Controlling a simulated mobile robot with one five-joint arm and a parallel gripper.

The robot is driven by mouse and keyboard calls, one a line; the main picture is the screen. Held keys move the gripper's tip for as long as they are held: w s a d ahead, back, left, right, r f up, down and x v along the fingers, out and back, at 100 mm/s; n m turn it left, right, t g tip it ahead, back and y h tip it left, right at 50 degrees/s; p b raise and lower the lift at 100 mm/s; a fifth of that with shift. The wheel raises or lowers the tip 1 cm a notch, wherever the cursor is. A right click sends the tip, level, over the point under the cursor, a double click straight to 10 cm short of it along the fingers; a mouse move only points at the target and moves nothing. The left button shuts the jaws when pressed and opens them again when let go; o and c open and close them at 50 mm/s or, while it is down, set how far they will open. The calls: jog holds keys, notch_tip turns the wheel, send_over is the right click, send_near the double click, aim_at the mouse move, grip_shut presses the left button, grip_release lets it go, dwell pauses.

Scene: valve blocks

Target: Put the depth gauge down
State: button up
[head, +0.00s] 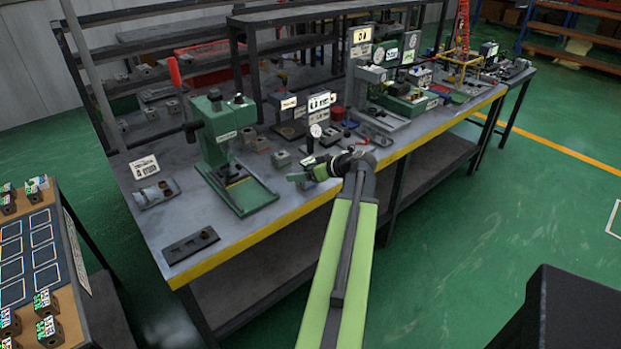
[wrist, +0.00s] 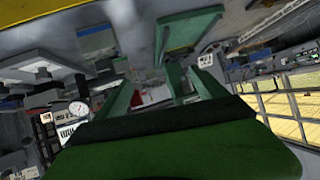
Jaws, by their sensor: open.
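The depth gauge (head: 315,131), a small round white dial on a dark stem, shows upright on the grey bench, just behind my gripper in the head view. A matching white dial shows at the left in the wrist view (wrist: 80,109), outside the fingers. My gripper (head: 298,178) is over the bench near its front edge, pointing left. In the wrist view its green fingers (wrist: 165,92) are spread apart, with nothing visibly held between them. The base of the gauge is partly hidden by clutter and my gripper.
A green press (head: 222,140) stands left of my gripper. White label cards (head: 320,102) and small blocks crowd behind it. More fixtures (head: 400,92) fill the bench to the right. A dark plate (head: 190,245) lies at the front left corner, with some bare bench beside it.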

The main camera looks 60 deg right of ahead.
jog(key=s+d+r+t+h, duration=0.1)
jog(key=s+d+h, duration=0.1)
jog(key=s+d, duration=0.6)
jog(key=b, duration=0.6)
send_near(304, 162)
jog(key=shift+m, duration=0.3)
jog(key=w+d+f, duration=0.1)
jog(key=w, duration=0.1)
jog(key=w+d+f, duration=0.1)
jog(key=w+f, duration=0.2)
jog(key=shift+w+d, duration=0.4)
jog(key=b+x, duration=0.1)
jog(key=x, duration=0.4)
jog(key=shift+d, duration=0.2)
jog(key=shift+c, duration=0.4)
